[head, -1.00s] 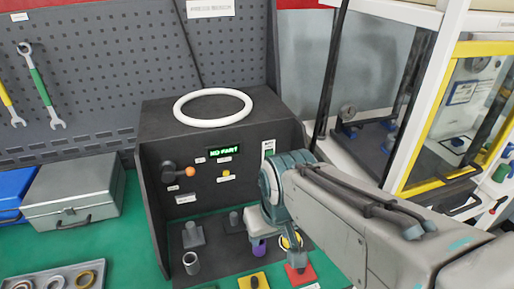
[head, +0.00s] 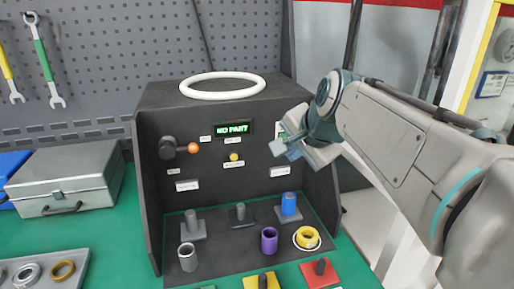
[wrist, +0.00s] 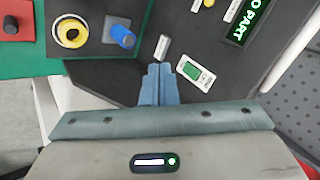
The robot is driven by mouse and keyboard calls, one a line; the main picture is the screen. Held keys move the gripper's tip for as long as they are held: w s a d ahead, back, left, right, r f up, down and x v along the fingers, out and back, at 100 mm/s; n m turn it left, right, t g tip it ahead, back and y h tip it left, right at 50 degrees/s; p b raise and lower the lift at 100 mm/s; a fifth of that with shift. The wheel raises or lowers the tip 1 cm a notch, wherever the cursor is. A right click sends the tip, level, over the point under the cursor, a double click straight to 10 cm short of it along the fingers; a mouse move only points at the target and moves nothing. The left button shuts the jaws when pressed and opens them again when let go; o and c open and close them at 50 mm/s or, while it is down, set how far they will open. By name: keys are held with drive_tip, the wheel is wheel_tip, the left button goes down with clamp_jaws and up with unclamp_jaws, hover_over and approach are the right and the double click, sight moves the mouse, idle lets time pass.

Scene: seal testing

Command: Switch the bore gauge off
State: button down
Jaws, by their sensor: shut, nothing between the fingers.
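The bore gauge (head: 152,105) is a dark station with a green lit display (head: 233,128) reading NO PART. In the wrist view, a white plate with a green rocker switch (wrist: 195,73) is on its front panel, beside the display (wrist: 240,25). In the head view, my gripper mostly covers this switch; a bit of the white plate shows. My gripper (head: 278,150) is in front of the panel's right side, fingers shut and empty. In the wrist view my gripper (wrist: 159,68) has its fingertips just left of the switch plate; I cannot tell whether they touch the panel.
A lever with an orange knob (head: 193,148) and a yellow button (head: 234,157) are on the panel. Below stand a blue cylinder (head: 289,203), a purple cylinder (head: 269,240) and a yellow ring (head: 307,238). A white ring (head: 222,86) lies on top. A grey case (head: 66,180) is left.

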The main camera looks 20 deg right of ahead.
drive_tip(key=shift+w+d+r+m+t+h+b, duration=0.1)
drive_tip(key=shift+w+d+r+m+t+b, duration=0.1)
drive_tip(key=shift+w+d+m+t+b, duration=0.45)
drive_tip(key=shift+w+d+r+m+t+h+b, duration=0.1)
drive_tip(key=shift+w+d+r+m+b, duration=0.2)
drive_tip(key=shift+d+m+b, duration=0.65)
drive_tip(key=shift+w+d+r+m+t+h+b, duration=0.15)
drive_tip(key=shift+w+d+m+t+b, duration=0.35)
drive_tip(key=shift+m+b, duration=0.55)
drive_tip(key=shift+w+d+f, duration=0.1)
drive_tip(key=w+r+b+x, duration=0.1)
drive_tip(key=r+b+x, duration=0.1)
drive_tip(key=x, duration=1)
drive_tip(key=shift+w+f, duration=0.2)
drive_tip(key=shift+w, duration=0.4)
drive_tip(key=shift+r, duration=0.1)
